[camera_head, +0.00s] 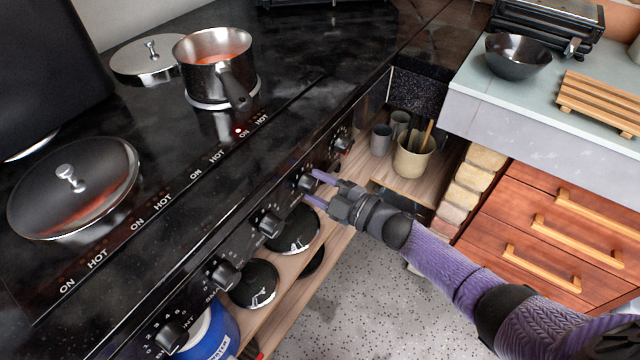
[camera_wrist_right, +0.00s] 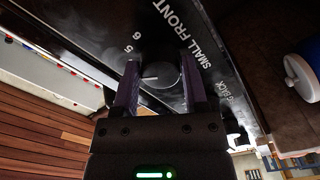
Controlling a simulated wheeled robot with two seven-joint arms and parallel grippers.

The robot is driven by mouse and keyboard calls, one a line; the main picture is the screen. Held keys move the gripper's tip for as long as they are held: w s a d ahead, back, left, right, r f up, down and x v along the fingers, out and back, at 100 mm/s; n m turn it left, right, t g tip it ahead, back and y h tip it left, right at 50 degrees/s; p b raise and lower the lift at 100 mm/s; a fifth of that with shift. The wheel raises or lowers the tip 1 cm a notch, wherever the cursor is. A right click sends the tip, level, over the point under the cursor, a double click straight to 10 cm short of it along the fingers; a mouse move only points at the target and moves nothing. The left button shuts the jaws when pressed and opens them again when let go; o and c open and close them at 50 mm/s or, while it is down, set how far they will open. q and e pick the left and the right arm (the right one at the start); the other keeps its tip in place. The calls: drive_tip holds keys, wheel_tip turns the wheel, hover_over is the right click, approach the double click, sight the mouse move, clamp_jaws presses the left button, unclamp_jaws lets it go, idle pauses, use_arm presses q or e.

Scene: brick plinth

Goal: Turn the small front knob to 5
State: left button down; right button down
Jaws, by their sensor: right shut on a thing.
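The small front knob (camera_wrist_right: 160,75) is a dark round knob on the stove's black front panel. It has "SMALL FRONT" printed beside it in the wrist view. The digits 5 and 6 show at its upper left, and other digits are hidden behind the fingers. A short white line on the knob points left, toward the left finger and below the 5. My right gripper (camera_wrist_right: 160,88) has its purple fingers shut on the knob, one on each side. In the head view my right gripper (camera_head: 314,187) reaches the knob (camera_head: 306,183) from the right. My left gripper is not in view.
Other knobs (camera_head: 270,224) line the panel on both sides. A saucepan (camera_head: 216,62) and a lidded pan (camera_head: 75,185) stand on the black stovetop (camera_head: 120,105). A shelf below holds cups and a utensil pot (camera_head: 412,160). A wooden drawer unit (camera_head: 550,230) stands at right.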

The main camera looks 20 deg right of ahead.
drive_tip(key=m, duration=0.2)
drive_tip(key=shift+m, duration=0.3)
drive_tip(key=shift+f+m, duration=0.1)
drive_tip(key=shift+m, duration=0.8)
drive_tip(key=shift+m+p, duration=0.3)
drive_tip(key=shift+s+m, duration=0.1)
drive_tip(key=shift+m, duration=0.2)
drive_tip(key=shift+c, duration=0.6)
unclamp_jaws()
drive_tip(key=shift+a, duration=0.1)
